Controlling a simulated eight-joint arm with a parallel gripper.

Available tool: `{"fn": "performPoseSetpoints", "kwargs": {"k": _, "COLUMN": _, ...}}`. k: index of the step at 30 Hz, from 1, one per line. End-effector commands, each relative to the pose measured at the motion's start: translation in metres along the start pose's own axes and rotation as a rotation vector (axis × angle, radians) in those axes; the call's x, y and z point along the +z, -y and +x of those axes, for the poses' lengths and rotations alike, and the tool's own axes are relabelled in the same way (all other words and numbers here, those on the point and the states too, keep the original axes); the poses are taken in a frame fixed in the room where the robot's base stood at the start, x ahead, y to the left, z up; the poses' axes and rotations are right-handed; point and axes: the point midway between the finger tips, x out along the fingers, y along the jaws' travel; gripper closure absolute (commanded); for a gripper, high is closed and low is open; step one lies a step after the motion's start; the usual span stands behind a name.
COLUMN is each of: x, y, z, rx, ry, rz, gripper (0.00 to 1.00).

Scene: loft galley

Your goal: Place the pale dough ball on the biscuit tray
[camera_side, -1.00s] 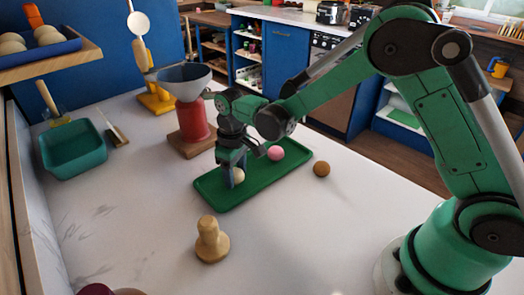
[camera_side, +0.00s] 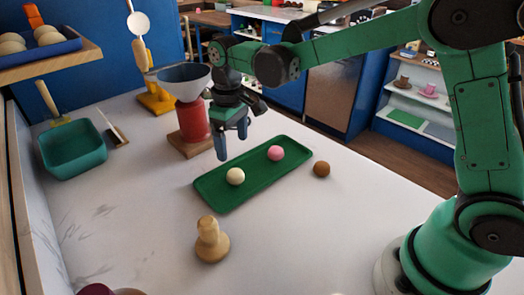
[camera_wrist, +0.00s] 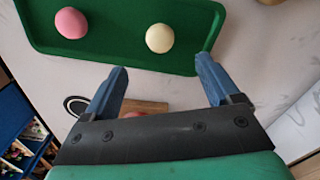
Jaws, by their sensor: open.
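The pale dough ball (camera_side: 235,176) rests on the green biscuit tray (camera_side: 215,198), near its left end in the side view. It also shows in the wrist view (camera_wrist: 159,38), on the tray (camera_wrist: 110,47) and clear of my fingers. A pink ball (camera_side: 276,153) sits on the same tray towards its right end; the wrist view shows it too (camera_wrist: 71,23). My gripper (camera_side: 232,142) is open and empty, above and behind the tray. In the wrist view its two blue fingers (camera_wrist: 160,84) stand wide apart with nothing between them.
A brown ball (camera_side: 321,169) lies on the counter right of the tray. A wooden peg-shaped piece (camera_side: 210,242) stands in front. A red stand with a grey bowl (camera_side: 190,110) is close behind my gripper. A teal bin (camera_side: 72,150) is at left. The right front counter is clear.

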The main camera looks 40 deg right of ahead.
Motion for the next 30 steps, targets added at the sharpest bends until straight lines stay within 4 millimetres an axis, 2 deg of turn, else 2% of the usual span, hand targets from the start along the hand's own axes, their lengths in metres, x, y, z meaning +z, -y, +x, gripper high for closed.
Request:
{"fn": "performPoseSetpoints", "kwargs": {"k": 3, "x": 0.000, "y": 0.000, "z": -0.019, "rx": 0.000, "ry": 0.000, "rz": 0.000, "gripper": 0.17}}
{"fn": "performPoseSetpoints", "kwargs": {"k": 8, "x": 0.001, "y": 0.000, "z": -0.033, "rx": 0.000, "ry": -0.001, "rz": 0.001, "gripper": 0.17}}
{"fn": "performPoseSetpoints", "kwargs": {"k": 12, "x": 0.010, "y": -0.002, "z": -0.044, "rx": 0.007, "ry": -0.039, "rz": 0.021, "gripper": 0.17}}
{"fn": "performPoseSetpoints", "kwargs": {"k": 17, "x": 0.040, "y": -0.008, "z": -0.061, "rx": 0.030, "ry": -0.168, "rz": 0.093, "gripper": 0.17}}
{"fn": "performPoseSetpoints", "kwargs": {"k": 21, "x": 0.074, "y": -0.011, "z": -0.067, "rx": 0.054, "ry": -0.313, "rz": 0.171, "gripper": 0.17}}
{"fn": "performPoseSetpoints", "kwargs": {"k": 27, "x": 0.115, "y": -0.013, "z": -0.058, "rx": 0.083, "ry": -0.498, "rz": 0.266, "gripper": 0.17}}
{"fn": "performPoseSetpoints", "kwargs": {"k": 30, "x": 0.126, "y": -0.013, "z": -0.052, "rx": 0.092, "ry": -0.560, "rz": 0.297, "gripper": 0.17}}
